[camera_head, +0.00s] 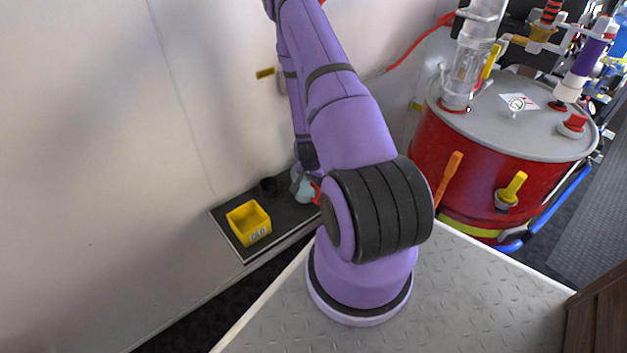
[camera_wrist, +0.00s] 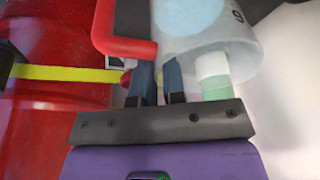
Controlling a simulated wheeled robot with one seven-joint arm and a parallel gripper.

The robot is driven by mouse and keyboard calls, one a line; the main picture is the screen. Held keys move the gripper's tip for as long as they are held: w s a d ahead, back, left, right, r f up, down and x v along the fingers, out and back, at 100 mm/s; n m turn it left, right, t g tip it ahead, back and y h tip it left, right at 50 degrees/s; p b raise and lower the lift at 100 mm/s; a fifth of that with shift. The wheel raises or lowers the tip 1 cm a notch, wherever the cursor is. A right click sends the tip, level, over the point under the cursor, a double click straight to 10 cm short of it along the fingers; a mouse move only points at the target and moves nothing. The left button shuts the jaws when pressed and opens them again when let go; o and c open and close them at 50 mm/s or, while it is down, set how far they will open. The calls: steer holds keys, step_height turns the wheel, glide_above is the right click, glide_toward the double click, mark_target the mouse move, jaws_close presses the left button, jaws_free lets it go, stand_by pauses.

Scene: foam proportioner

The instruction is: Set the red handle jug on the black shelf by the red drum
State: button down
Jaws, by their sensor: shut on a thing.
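The jug (camera_head: 306,190) is pale and translucent with a red handle (camera_head: 317,193). In the head view it appears over the black shelf (camera_head: 225,222), partly hidden by my purple arm; I cannot tell whether it touches the shelf. In the wrist view the jug (camera_wrist: 200,38) fills the top middle, with its red handle (camera_wrist: 125,45) to the left. My gripper (camera_wrist: 159,78) is shut on the jug near the handle; the exact contact is hard to see. The red drum (camera_head: 440,150) stands at the right, and its red side (camera_wrist: 45,110) fills the left of the wrist view.
A yellow open box (camera_head: 248,225) sits on the shelf's front left part. The white wall (camera_head: 110,130) runs along the shelf's back. My arm hides the shelf's right end.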

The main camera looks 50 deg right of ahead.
steer(key=shift+f, duration=0.85)
steer(key=c, duration=1.2)
jaws_free()
steer(key=w+a+r+n+t+y, duration=0.15)
steer(key=a+r, duration=0.45)
steer(key=r, duration=0.7)
steer(key=w+a+r+n, duration=0.25)
steer(key=a+r, duration=0.35)
steer(key=r, duration=0.8)
steer(key=w+a+r+n+t+y, duration=0.15)
steer(key=a+r, duration=0.45)
steer(key=r, duration=0.7)
steer(key=s+a+r+n, duration=0.3)
steer(key=s+a+r, duration=0.15)
steer(key=r, duration=0.25)
steer(key=s+a+r+n, duration=0.3)
steer(key=s+a+r, duration=0.1)
steer(key=a+r, duration=0.15)
steer(key=s+a+r+n, duration=0.1)
steer(key=s+r, duration=0.1)
steer(key=s, duration=0.2)
steer(key=s+a+r+n, duration=0.1)
steer(key=s+a+r, duration=0.1)
steer(key=s, duration=0.2)
steer(key=s+a+r+n+t, duration=0.1)
steer(key=s+r, duration=0.2)
steer(key=shift+s+a, duration=0.15)
steer(key=shift+s, duration=0.25)
